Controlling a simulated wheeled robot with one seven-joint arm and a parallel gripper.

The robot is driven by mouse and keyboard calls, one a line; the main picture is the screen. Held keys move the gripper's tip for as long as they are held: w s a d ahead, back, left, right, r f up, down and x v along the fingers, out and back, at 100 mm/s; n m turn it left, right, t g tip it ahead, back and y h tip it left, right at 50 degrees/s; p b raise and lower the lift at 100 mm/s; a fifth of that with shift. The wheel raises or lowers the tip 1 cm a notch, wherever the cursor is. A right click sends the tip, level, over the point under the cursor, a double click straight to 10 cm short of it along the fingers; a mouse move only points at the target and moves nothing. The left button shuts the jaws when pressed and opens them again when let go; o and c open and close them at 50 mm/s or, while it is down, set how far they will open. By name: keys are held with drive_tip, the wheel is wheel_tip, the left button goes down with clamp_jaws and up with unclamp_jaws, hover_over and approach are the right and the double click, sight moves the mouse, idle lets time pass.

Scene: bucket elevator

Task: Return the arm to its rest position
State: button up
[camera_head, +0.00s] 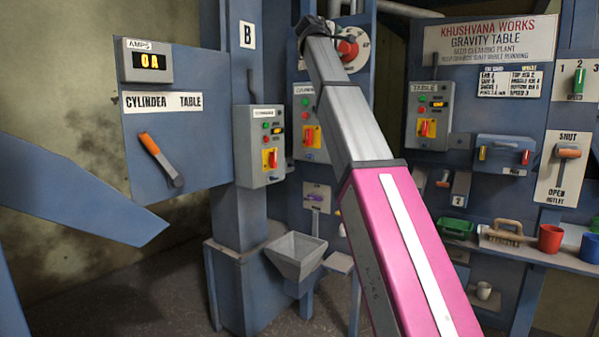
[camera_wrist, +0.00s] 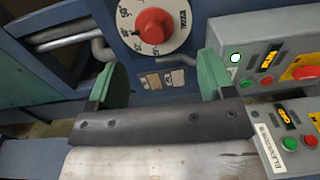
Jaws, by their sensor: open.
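My gripper (camera_wrist: 162,62) shows in the wrist view as two green fingers spread wide apart, with nothing between them. A white dial (camera_wrist: 126,14) with a red knob (camera_wrist: 152,26) is just beyond the fingertips, and the knob looks free of them. In the head view my arm, pink then grey, reaches up and away toward the back panel. Its far end is near the same red knob (camera_head: 348,48); the fingers are hidden there.
The cylinder table panel (camera_head: 200,140) with an orange-handled lever is at left. A grey hopper (camera_head: 296,255) stands low. A shelf (camera_head: 570,262) with a brush and cups is at right.

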drive_tip(key=w+d+f+m+g+y, duration=0.1)
drive_tip(key=w+f+g+y, duration=0.1)
drive_tip(key=f, duration=1.8)
drive_tip(key=w+d+f+m+g+y, duration=0.1)
drive_tip(key=w+d+f+g+y, duration=0.1)
drive_tip(key=f, duration=1.9)
drive_tip(key=s+d+f+m+g+y, duration=0.15)
drive_tip(key=s+f, duration=0.25)
drive_tip(key=f, duration=0.8)
drive_tip(key=s+d+f+m+g+y, duration=0.15)
drive_tip(key=s+f, duration=0.25)
drive_tip(key=f, duration=0.9)
drive_tip(key=s+f+m+g+y, duration=0.3)
drive_tip(key=s+f+m+g, duration=0.2)
drive_tip(key=s+f, duration=2)
wheel_tip(320, 180, down, 4)
drive_tip(key=shift+s+f+m+g, duration=0.15)
drive_tip(key=shift+s+m+g, duration=0.25)
drive_tip(key=shift+g, duration=0.7)
drive_tip(key=shift+d, duration=0.15)
